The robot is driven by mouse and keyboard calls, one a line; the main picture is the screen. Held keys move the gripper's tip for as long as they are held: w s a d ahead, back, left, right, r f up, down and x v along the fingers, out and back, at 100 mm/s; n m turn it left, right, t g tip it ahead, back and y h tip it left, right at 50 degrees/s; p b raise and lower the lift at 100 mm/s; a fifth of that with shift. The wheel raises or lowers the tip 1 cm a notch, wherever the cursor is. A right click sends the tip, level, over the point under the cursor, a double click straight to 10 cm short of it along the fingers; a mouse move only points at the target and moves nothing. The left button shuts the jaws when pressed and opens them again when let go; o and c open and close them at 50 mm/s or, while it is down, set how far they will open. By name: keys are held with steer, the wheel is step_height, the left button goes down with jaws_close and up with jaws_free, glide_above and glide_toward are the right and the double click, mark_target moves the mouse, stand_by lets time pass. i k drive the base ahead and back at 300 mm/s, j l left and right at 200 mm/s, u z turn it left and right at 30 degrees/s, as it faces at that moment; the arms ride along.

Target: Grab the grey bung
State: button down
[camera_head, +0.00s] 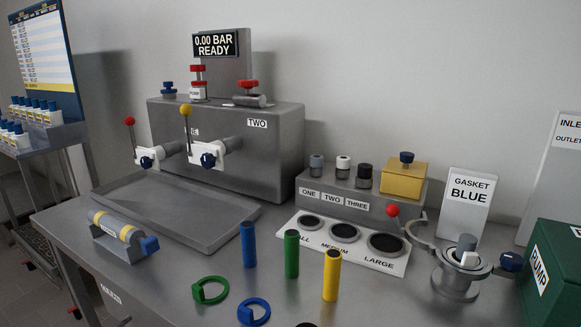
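A small grey bung (316,162) stands upright on the grey stepped block (331,197), above the label ONE. My gripper is not in view.
Blue (248,244), green (291,253) and yellow (332,275) cylinders stand upright at the front. A card with three dark holes (313,243) lies before the block. A yellow box (403,180) and a red-knobbed lever (392,211) are close on the right.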

mark_target(467, 242)
steer(key=k+l+z, duration=0.15)
steer(key=k+z, duration=0.15)
steer(key=k, duration=0.35)
steer(key=z, duration=1.55)
steer(key=k+j+z, duration=0.2)
steer(key=j, duration=0.2)
steer(key=k+j+z, duration=0.2)
steer(key=j, duration=0.2)
steer(key=k+j, duration=0.15)
steer(key=j, duration=0.2)
steer(key=k+j, duration=0.1)
steer(key=j, duration=0.2)
steer(key=k+j, duration=0.15)
steer(key=j, duration=0.2)
steer(key=i+j, duration=0.15)
